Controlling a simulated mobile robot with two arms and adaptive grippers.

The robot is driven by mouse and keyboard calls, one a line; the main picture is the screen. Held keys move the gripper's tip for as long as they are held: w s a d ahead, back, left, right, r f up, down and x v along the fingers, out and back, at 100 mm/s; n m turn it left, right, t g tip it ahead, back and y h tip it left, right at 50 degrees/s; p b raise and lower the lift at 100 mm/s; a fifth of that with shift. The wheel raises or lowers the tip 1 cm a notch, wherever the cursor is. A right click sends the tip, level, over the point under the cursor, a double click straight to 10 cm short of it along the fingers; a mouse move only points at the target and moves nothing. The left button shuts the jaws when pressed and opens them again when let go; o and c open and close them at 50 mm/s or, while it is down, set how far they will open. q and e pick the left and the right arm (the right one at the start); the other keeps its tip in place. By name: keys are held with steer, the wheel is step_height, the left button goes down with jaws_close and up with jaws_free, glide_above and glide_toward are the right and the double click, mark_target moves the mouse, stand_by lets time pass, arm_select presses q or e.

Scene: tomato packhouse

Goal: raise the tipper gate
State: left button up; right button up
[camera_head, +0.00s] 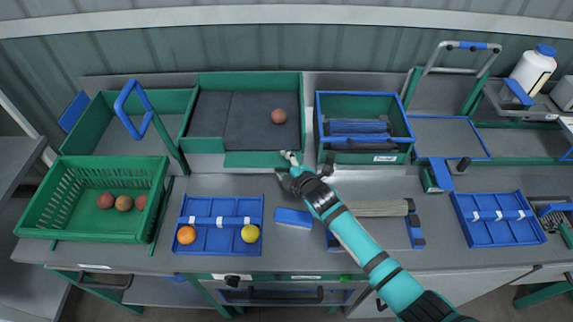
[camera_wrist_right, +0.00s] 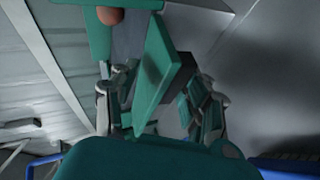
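The tipper (camera_head: 188,118) is a green-walled tray with a dark mat at the back middle in the head view. One reddish tomato (camera_head: 279,116) lies on the mat, towards the right wall. The green tipper gate (camera_head: 254,159) is a panel at the tray's front edge. My right gripper (camera_head: 288,165) is at the gate's right end. In the right wrist view a green panel (camera_wrist_right: 158,72), seemingly the gate, stands between the spread fingers of the gripper (camera_wrist_right: 160,105). I cannot tell whether either finger touches it. My left gripper is out of view.
A green crate (camera_head: 60,232) with several tomatoes stands at left. A blue tray (camera_head: 220,243) with an orange and a yellow fruit lies in front of the tipper, beside a blue block (camera_head: 293,217). A green bin (camera_head: 320,100) stands close right of the tipper.

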steer(key=shift+s+d+r+p, duration=0.2)
steer(key=shift+s+d+p, duration=0.05)
steer(key=shift+s+p, duration=0.3)
steer(key=shift+s+d+r+p, duration=0.1)
steer(key=shift+s+d+p, duration=0.2)
steer(key=shift+s+p, duration=0.35)
steer(key=shift+s+d+r+p, duration=0.1)
steer(key=shift+s+d+p, duration=0.2)
steer(key=shift+s+p, duration=0.35)
steer(key=shift+s+d+r+p, duration=0.1)
steer(key=shift+s+d+p, duration=0.3)
steer(key=shift+s, duration=0.45)
steer(key=s+d, duration=0.2)
steer(key=s, duration=0.4)
steer(key=s+d+r, duration=0.1)
steer(key=s+d, duration=0.2)
steer(key=s, duration=0.4)
steer(key=shift+r+p, duration=0.3)
steer(key=shift+d, duration=0.1)
steer(key=v, duration=1.2)
